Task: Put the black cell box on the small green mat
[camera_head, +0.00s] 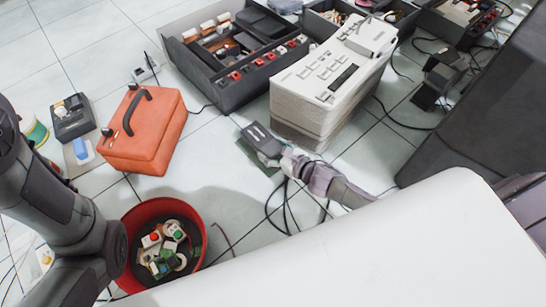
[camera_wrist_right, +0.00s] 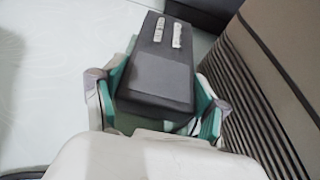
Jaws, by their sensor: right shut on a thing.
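The black cell box (camera_head: 262,139) is a dark grey block with two pale strips on its top. My right gripper (camera_head: 275,154) is shut on it, and the wrist view shows the box (camera_wrist_right: 155,75) between the two fingers of that gripper (camera_wrist_right: 155,100). The small green mat (camera_head: 254,158) lies on the floor under and beside the box, mostly hidden by the box and gripper. I cannot tell whether the box touches the mat. My left arm comes in at the left, but its gripper is out of view.
A white ribbed hi-fi unit (camera_head: 325,85) stands close behind and right of the box. A black open crate (camera_head: 235,85) is behind. An orange case (camera_head: 145,130) and a red bucket (camera_head: 135,220) stand left. Loose cables lie near my right gripper; tile floor to its left is clear.

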